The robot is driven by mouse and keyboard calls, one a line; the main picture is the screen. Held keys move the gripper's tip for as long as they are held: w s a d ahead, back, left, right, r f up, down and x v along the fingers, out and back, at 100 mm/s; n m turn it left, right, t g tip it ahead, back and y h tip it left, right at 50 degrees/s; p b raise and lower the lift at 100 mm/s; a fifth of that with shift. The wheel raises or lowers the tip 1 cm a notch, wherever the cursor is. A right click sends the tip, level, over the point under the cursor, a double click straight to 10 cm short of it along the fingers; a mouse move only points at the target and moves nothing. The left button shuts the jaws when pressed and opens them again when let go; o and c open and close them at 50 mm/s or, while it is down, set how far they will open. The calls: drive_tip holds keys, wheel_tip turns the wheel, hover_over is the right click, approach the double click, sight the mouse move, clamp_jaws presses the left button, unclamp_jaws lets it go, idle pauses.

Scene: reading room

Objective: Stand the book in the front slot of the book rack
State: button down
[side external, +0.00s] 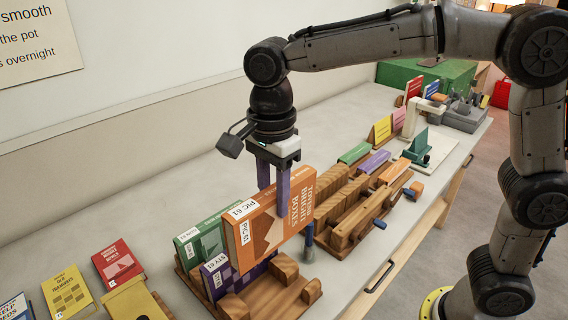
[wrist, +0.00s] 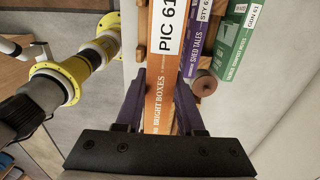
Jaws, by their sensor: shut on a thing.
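The orange book (side external: 268,212), labelled PIC 61, is upright in my gripper (side external: 274,190), which is shut on it from above. In the wrist view the orange spine (wrist: 160,85) lies between my two purple fingers. The wooden book rack (side external: 290,297) stands below. The orange book appears raised above the rack, partly covering the books behind it. A purple book (side external: 218,278) and a green book (side external: 205,240) stand upright in the rack. In the wrist view the purple book (wrist: 196,50) and green book (wrist: 238,42) are right of the orange one. The front slot's depth is hard to see.
Red (side external: 118,262) and yellow (side external: 68,292) books lie at the left. A wooden rack with flat books (side external: 350,205) stands close on the right, with a blue-ended peg (side external: 308,238) between. The wall runs behind; bare counter (side external: 185,205) lies behind the rack.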

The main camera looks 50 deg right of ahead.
wheel_tip(320, 180, down, 10)
drive_tip(key=s+a, duration=0.2)
drive_tip(key=shift+s+a+r, duration=0.15)
drive_tip(key=shift+r, duration=0.05)
idle(0.4)
drive_tip(key=shift+f, duration=0.55)
idle(0.9)
drive_tip(key=shift+f, duration=1.45)
drive_tip(key=shift+f, duration=0.25)
drive_tip(key=shift+f, duration=0.35)
drive_tip(key=shift+f, duration=1.6)
idle(1.6)
